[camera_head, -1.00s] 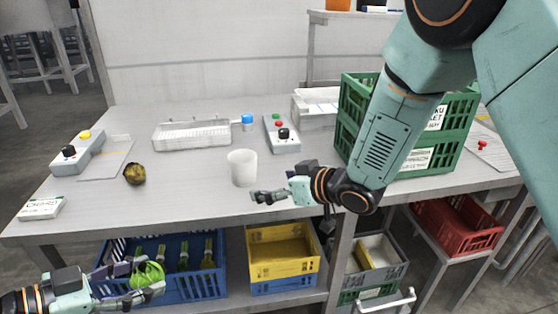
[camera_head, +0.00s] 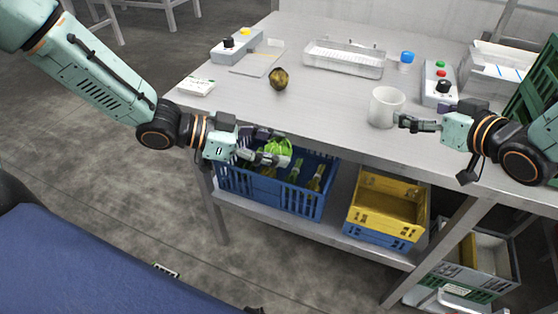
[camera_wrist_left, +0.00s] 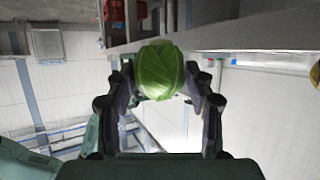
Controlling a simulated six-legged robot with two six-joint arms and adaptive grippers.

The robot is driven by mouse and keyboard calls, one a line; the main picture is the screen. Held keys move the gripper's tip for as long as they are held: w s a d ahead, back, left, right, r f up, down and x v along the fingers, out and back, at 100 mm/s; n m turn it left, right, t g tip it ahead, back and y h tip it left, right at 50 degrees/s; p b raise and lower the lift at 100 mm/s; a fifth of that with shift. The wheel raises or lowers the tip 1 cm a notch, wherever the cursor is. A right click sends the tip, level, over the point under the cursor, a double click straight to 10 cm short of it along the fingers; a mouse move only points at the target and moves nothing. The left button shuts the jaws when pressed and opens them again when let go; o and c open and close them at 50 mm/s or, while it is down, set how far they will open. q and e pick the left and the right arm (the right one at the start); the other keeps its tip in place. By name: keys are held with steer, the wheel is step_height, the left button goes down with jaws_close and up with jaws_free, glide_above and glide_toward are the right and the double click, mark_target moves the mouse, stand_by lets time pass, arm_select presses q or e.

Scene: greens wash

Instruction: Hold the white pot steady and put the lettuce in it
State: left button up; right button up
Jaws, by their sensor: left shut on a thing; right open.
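The white pot (camera_head: 387,107) stands upright near the table's front edge in the head view. My right gripper (camera_head: 410,123) is open at the pot's right side, its fingertips at the lower wall; I cannot tell if they touch it. My left gripper (camera_head: 268,154) is shut on the green lettuce (camera_head: 278,146), in front of the table edge and left of the pot. The left wrist view shows the round lettuce (camera_wrist_left: 159,70) between both fingers (camera_wrist_left: 160,95). The pot's inside bottom is hidden.
A dark brownish round thing (camera_head: 279,79) lies on the table left of the pot. A clear tray (camera_head: 345,60), a blue-capped jar (camera_head: 406,61) and a button box (camera_head: 439,85) stand behind. Blue crate (camera_head: 310,203) and yellow crate (camera_head: 385,205) sit below.

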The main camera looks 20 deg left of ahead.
mark_target(398, 105)
arm_select(q)
steer(key=w+r+m+g, duration=0.1)
steer(key=w, duration=0.2)
steer(key=w+d+r+m+g, duration=0.1)
steer(key=w, duration=0.3)
steer(key=w+d+r+m+g+h, duration=0.1)
steer(key=w, duration=0.2)
steer(key=shift+w+d+g, duration=0.1)
steer(key=shift+w+g, duration=0.15)
steer(key=shift+g, duration=0.05)
steer(key=w+d+r+m, duration=0.1)
steer(key=w+d+r, duration=0.75)
steer(key=w, duration=0.25)
arm_select(e)
steer(key=shift+w+f, duration=0.1)
steer(key=shift+w, duration=0.05)
steer(key=x, duration=1)
steer(key=shift+w+a, duration=0.15)
steer(key=shift+w, duration=0.1)
arm_select(q)
steer(key=d+r+m+g, duration=0.1)
steer(key=d+r+g, duration=0.1)
steer(key=d+r, duration=0.4)
steer(key=shift+w+d+r+h, duration=0.15)
steer(key=shift+d+r+h, duration=0.25)
steer(key=shift+d, duration=0.4)
arm_select(e)
steer(key=shift+w+a+f, duration=0.2)
steer(key=shift+w+a, duration=0.1)
steer(key=shift+w, duration=0.15)
